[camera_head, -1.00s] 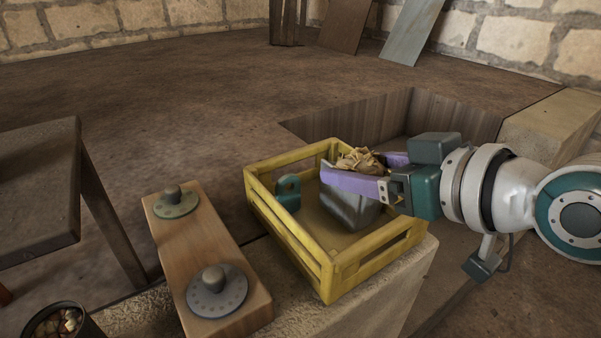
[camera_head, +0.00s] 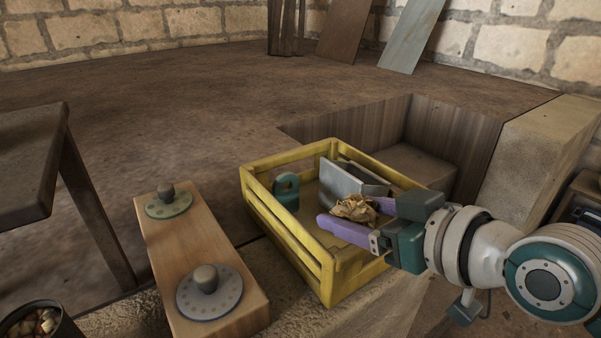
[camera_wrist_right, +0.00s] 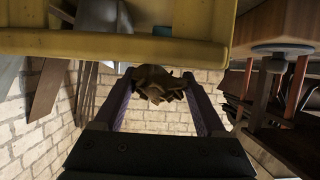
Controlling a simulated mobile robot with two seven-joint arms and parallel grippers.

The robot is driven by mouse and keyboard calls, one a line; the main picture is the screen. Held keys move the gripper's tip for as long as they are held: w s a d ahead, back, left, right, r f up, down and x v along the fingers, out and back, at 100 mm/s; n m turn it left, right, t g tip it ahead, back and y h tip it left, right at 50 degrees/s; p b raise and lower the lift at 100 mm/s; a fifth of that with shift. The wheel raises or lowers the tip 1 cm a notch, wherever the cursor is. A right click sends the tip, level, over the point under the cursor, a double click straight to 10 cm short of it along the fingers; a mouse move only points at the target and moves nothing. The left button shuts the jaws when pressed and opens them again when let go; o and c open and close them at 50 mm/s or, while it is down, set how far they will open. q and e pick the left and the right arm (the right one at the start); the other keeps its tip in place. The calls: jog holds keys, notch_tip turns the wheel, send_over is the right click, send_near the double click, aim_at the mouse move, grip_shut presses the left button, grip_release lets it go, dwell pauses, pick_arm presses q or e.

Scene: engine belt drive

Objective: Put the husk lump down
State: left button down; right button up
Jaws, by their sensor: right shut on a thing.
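The husk lump (camera_head: 355,208) is a crumpled tan-brown wad. My right gripper (camera_head: 345,217), with purple fingers, is shut on it over the near right part of the yellow crate (camera_head: 326,270). In the right wrist view the lump (camera_wrist_right: 158,85) sits between the tips of the two purple fingers, with the crate's yellow rim (camera_wrist_right: 120,45) across the top. How high the lump is above the crate floor is hard to tell. My left gripper does not show.
The crate also holds a grey metal block (camera_head: 348,184) and a teal piece with a hole (camera_head: 287,190). A wooden board with two knobbed discs (camera_head: 208,291) lies to the left. A pot of chunks (camera_head: 38,325) stands bottom left. A sunken pit (camera_head: 425,150) lies behind the crate.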

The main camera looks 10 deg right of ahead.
jog(key=o, duration=1.3)
jog(key=shift+c, duration=0.2)
jog(key=shift+r+p, duration=0.25)
jog(key=shift+p, duration=0.05)
jog(key=shift+s+d+r, duration=0.15)
jog(key=shift+s+r, duration=0.05)
jog(key=shift+s, duration=0.15)
jog(key=p+v, duration=0.4)
jog(key=v, duration=0.7)
jog(key=s+f+m+g+h, duration=0.1)
jog(key=s+g+h, duration=0.1)
jog(key=s+g, duration=0.2)
jog(key=s+a+f+m+g+h, duration=0.1)
jog(key=s+g, duration=0.4)
jog(key=s, duration=0.5)
jog(key=shift+s+f+h, duration=0.25)
jog(key=shift+f+h, duration=0.45)
jog(key=shift+f, duration=0.1)
